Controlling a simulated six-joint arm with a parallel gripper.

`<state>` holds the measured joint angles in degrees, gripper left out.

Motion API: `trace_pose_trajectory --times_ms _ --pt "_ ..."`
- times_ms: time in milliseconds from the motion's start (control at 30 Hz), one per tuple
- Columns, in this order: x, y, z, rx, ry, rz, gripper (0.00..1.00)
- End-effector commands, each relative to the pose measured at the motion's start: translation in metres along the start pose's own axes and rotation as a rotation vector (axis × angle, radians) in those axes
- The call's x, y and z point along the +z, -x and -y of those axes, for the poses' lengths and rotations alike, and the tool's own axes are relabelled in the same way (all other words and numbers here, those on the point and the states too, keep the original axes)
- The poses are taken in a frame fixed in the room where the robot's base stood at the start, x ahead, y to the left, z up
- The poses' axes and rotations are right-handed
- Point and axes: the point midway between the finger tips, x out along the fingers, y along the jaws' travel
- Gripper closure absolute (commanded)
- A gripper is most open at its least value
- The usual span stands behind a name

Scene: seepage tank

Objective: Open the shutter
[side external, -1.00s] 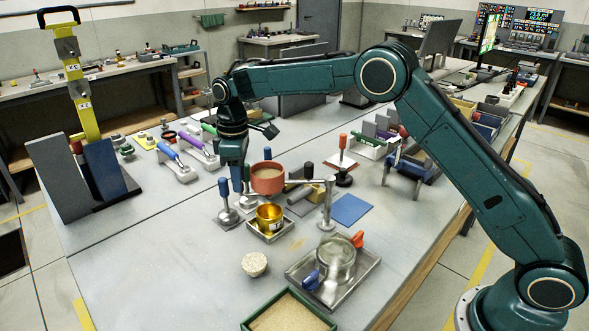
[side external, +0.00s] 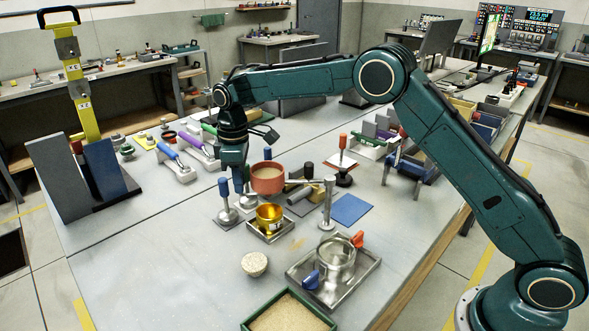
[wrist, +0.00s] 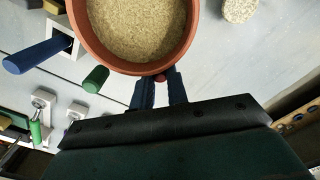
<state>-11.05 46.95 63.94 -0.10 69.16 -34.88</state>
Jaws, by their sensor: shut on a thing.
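A terracotta pot (side external: 267,186) of pale grain is held up by a metal arm on a steel post (side external: 327,208). A gold cup (side external: 268,222) stands below the pot on a small metal tray (side external: 256,235). My gripper (wrist: 161,84) is at the pot's side, its blue fingers closed around a small red-brown knob (wrist: 160,76) right by the rim. The pot (wrist: 188,45) fills the top of the wrist view. In the side view my gripper (side external: 238,186) is left of the pot, and the knob is hidden. The shutter itself and the pot's underside cannot be made out.
Blue-knobbed upright tools (side external: 225,207) stand left of the cup. A steel tray (side external: 365,278) with a glass dish is at front right, a green sand tray (side external: 249,323) at the front. The table's left front is clear.

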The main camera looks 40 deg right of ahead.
Motion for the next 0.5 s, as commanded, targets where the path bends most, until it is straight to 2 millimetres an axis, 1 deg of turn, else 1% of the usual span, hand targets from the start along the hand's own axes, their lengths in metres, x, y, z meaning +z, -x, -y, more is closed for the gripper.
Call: trace_pose_trajectory --times_ms 267,500 --pt "0.000 0.001 0.006 0.002 0.108 -0.001 1.00" --pt "0.002 0.002 0.014 0.002 0.281 -0.002 1.00"
